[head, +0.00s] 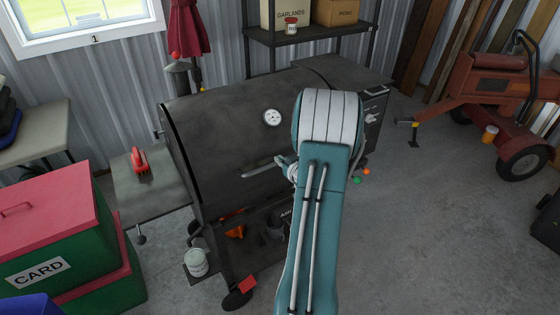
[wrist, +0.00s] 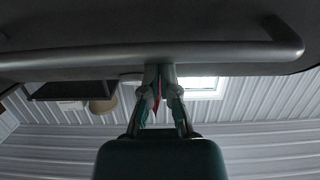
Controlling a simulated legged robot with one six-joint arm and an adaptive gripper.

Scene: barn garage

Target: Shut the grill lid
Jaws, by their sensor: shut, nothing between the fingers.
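The grill lid (head: 225,130) is a large dark curved cover with a round white thermometer (head: 272,118). In the head view it looks lowered over the grill body; any small gap at its edge cannot be made out. Its bar handle (head: 262,169) runs along the lower front, and my arm hides its right part. In the wrist view the handle (wrist: 200,52) crosses the top, with the dark lid (wrist: 150,18) beyond it. My gripper (wrist: 159,70) is shut and empty, its fingertips at or very near the handle; contact cannot be told. The head view mostly hides the gripper behind my arm.
A side shelf with a red brush (head: 139,160) is left of the grill. Red and green boxes (head: 60,215) stand at front left. A white can (head: 196,262) is below the grill. A red wheeled machine (head: 500,100) stands at right.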

